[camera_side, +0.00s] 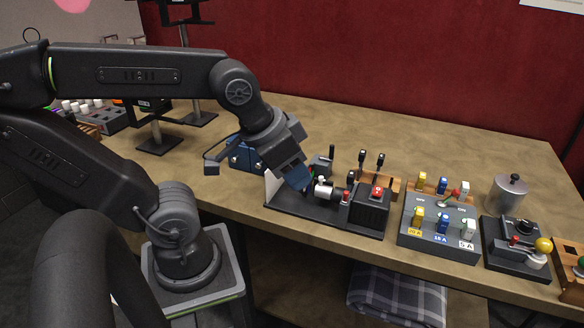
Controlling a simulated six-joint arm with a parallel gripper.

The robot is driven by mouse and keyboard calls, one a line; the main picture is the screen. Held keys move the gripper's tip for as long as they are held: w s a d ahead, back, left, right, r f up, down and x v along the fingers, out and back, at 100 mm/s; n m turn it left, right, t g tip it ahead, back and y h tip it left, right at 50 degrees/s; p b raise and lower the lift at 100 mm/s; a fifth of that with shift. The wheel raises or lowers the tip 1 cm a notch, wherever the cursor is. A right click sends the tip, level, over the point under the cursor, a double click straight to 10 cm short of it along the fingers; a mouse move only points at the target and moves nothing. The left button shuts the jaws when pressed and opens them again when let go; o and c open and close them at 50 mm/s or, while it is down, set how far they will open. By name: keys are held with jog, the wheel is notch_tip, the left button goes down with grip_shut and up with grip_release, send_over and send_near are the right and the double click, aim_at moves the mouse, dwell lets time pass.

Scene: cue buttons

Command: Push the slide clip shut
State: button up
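My gripper (303,182) points down and to the right over the left part of a black-based device (288,217) on the wooden table. Its fingertips are small and partly hidden against the device, so I cannot tell whether they are open or touching it. The device carries a white and grey cylindrical part (323,189) just right of the gripper, and a black box (371,211) with a red switch (377,192) at its right end. I cannot clearly pick out the slide clip; it may be small or hidden by the gripper.
Right of the device stand a grey panel with coloured fuses (437,236), a black box with a yellow-knobbed lever (516,247) and a metal canister (509,193). Behind are black levers on a wooden block (380,182). A blue box (245,156) sits left.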

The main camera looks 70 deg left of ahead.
dwell(0.3)
jog(key=m+g, duration=0.6)
jog(key=m, duration=0.1)
send_over(346, 192)
notch_tip(346, 192, down, 13)
jog(key=shift+r, duration=0.1)
grip_shut()
dwell(0.4)
